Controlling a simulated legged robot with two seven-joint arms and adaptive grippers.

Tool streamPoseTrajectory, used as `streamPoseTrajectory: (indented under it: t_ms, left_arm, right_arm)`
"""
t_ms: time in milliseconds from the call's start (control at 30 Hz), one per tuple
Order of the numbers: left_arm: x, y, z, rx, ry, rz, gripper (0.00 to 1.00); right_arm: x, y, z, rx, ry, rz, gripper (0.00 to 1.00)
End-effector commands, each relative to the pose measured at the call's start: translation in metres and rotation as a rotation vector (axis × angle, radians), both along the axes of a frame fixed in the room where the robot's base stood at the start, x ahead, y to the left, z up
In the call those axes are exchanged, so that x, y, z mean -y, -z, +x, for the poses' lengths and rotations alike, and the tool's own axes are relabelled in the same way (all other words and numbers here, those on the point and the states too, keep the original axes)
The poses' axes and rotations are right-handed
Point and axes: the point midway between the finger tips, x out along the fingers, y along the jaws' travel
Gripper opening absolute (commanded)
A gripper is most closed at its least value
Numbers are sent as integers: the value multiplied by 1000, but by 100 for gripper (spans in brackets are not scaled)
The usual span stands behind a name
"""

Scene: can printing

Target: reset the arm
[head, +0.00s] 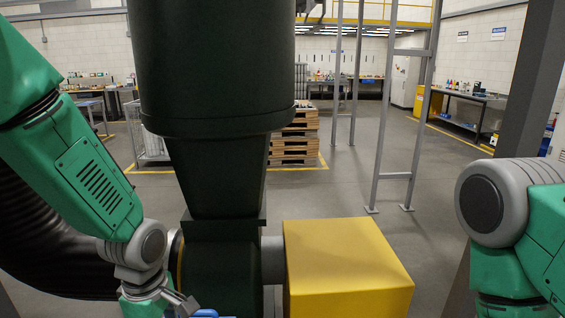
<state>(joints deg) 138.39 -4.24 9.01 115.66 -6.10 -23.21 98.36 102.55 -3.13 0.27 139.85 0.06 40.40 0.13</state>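My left arm, green with grey joints, comes in from the left and bends down to the bottom edge. Part of my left gripper (180,303) shows there, in front of the dark machine's base. Its fingertips are cut off by the frame, so I cannot tell whether it is open or shut. A small blue thing (207,313) shows beside it at the bottom edge; it is too cut off to name. My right arm is bent at the right edge, and its gripper is out of view.
A large dark green machine hopper (215,70) stands close in front, with a yellow box (345,265) to its right. A thick black ribbed hose (45,240) lies at left. A grey metal frame (385,130) stands beyond. Wooden pallets (296,145) are stacked behind. Floor at centre right is clear.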

Motion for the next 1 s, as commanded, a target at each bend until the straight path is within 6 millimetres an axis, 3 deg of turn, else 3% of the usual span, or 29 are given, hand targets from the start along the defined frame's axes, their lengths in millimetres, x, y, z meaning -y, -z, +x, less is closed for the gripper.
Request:
streamPoseTrajectory:
  t_ms: [367,600,900,967,1000]
  left_arm:
    - [-18,90,-63,1,400,-56,59]
    - [-44,163,-151,18,869,-69,59]
    - [-75,194,-244,11,1350,-25,59]
    - [-79,199,-255,9,1426,-13,59]
    - [-77,213,-247,20,1424,-7,59]
  right_arm:
    - [0,0,0,-1,0,0,40]
    - [0,0,0,0,0,0,40]
    - [0,0,0,0,0,0,40]
    - [0,4,0,0,0,0,40]
    - [0,18,0,1,0,0,40]
